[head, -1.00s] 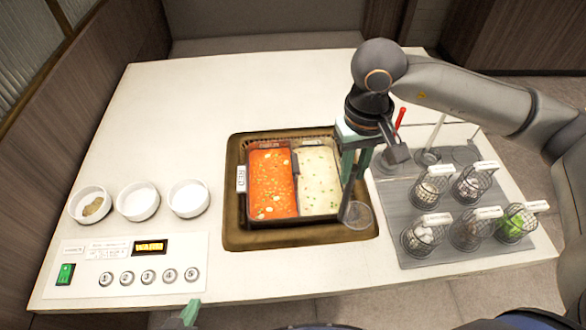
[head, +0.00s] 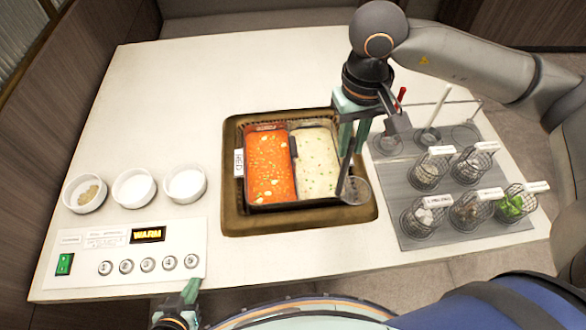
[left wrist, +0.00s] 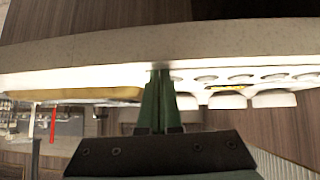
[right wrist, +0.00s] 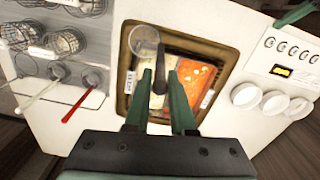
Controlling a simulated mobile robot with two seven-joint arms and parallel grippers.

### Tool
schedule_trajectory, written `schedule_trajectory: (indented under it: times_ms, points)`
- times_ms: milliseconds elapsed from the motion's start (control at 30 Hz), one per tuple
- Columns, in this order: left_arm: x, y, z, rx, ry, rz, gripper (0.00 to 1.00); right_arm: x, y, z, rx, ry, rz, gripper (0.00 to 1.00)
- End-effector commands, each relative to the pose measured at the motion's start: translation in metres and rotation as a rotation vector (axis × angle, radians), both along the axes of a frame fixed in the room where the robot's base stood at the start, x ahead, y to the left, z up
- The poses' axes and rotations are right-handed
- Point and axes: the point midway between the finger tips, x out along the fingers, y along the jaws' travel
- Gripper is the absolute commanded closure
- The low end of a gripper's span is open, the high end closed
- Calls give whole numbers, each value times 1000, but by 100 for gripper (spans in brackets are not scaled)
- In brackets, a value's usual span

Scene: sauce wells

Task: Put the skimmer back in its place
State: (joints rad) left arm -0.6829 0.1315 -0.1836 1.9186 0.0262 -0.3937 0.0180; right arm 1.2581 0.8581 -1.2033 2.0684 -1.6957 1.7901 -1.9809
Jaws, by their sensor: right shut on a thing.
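My right gripper (head: 354,135) is shut on the skimmer, whose dark handle hangs down between the fingers. The skimmer's round mesh (head: 356,191) is over the front right rim of the brown pot surround; its exact height is hard to tell. It also shows in the right wrist view (right wrist: 144,39), ahead of the fingers (right wrist: 160,82). A clear rack (head: 466,137) with ring slots stands right of the pot. It has a red-handled utensil (head: 400,98) and a white-handled utensil (head: 438,107); its right ring looks empty. My left gripper (head: 190,290) is shut and empty at the front edge.
The divided pot holds red broth (head: 268,165) and pale broth (head: 316,160). Several wire baskets (head: 425,175) stand on a grey mat (head: 402,225). Three white bowls (head: 134,188) and a button panel (head: 180,236) are at left. The back of the table is clear.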

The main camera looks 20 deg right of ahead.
Motion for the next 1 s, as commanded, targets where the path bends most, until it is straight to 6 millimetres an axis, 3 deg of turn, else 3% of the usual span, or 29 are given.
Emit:
schedule_trajectory:
  times_ms: [500,1000]
  points:
    - [0,0,-1,-1,-1,1,100,0,0,41,0,-2,1,100]
    - [1,0,0,-1,-3,0,100,0,0,46,0,0,2,100]
